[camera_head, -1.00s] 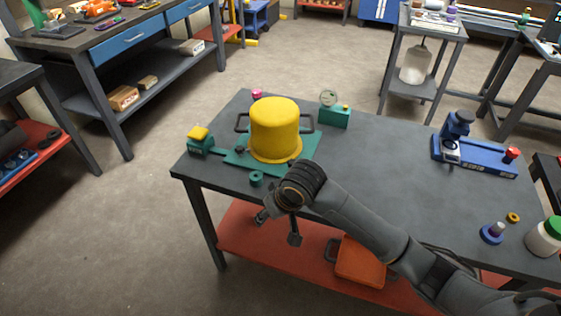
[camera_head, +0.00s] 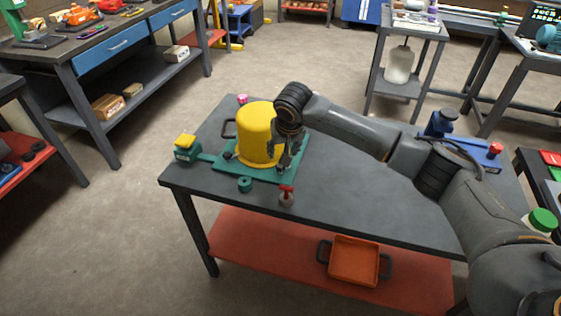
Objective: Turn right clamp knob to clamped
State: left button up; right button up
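A yellow motor housing (camera_head: 256,135) stands upright on a teal fixture plate (camera_head: 270,174) at the left of the grey table. A red-topped knob on a small grey base (camera_head: 287,193) stands at the plate's front right corner. A pink knob (camera_head: 242,99) shows behind the motor. I cannot tell for sure which one is the right clamp knob. My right gripper (camera_head: 285,164) points down beside the motor's right side, above and behind the red-topped knob, apart from it in the picture. Its fingers are small and dark, and their opening is unclear. My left gripper is out of view.
A teal box with a yellow top (camera_head: 186,148) sits at the plate's left end. A teal cylinder (camera_head: 245,185) stands at its front. A blue device (camera_head: 441,122) is at the table's right, partly behind my arm. An orange tray (camera_head: 354,262) lies on the red lower shelf.

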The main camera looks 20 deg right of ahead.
aim_at(281, 166)
jog(key=x, duration=0.9)
jog(key=shift+c, duration=0.2)
grip_shut()
